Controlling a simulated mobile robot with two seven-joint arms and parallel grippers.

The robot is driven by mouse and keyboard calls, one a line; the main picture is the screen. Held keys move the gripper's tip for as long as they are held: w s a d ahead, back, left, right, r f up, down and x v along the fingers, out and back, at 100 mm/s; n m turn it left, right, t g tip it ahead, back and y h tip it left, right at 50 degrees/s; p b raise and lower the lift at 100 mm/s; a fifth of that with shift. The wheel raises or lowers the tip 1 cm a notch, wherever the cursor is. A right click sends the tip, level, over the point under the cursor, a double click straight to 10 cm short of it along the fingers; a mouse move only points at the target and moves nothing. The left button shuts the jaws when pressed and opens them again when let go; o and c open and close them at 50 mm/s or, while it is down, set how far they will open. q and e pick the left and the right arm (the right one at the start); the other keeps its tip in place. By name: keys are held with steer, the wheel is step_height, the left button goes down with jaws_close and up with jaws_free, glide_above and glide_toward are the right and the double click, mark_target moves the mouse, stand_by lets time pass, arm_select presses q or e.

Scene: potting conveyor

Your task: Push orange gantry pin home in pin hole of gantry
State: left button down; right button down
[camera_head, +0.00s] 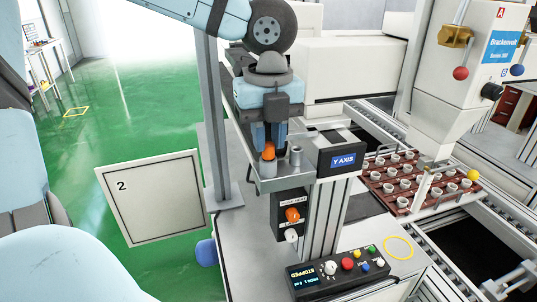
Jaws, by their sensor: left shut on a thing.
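My left gripper (266,139) points straight down over the gantry's bracket and is shut on the orange gantry pin (269,151). The orange top of the pin shows between and just below the fingers. The gantry (328,200) is a grey post with a bracket plate and a "Y AXIS" label (343,160). The pin sits at the bracket's left part, next to a short grey metal cylinder (295,156). The pin hole itself is hidden under the pin and gripper, so I cannot tell how deep the pin is. My right gripper is not in view.
A control box (341,271) reading "STOPPED" stands below the gantry. A switch box with an orange knob (292,214) is on the post. A red-brown tray (402,203) of small white pots is on the conveyor at right. A "2" panel (152,197) stands left.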

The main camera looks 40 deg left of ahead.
mark_target(269, 144)
arm_select(q)
steer(key=shift+r+p, duration=0.4)
steer(key=shift+r, duration=1.4)
steer(key=shift+r, duration=1.5)
steer(key=shift+p, duration=0.3)
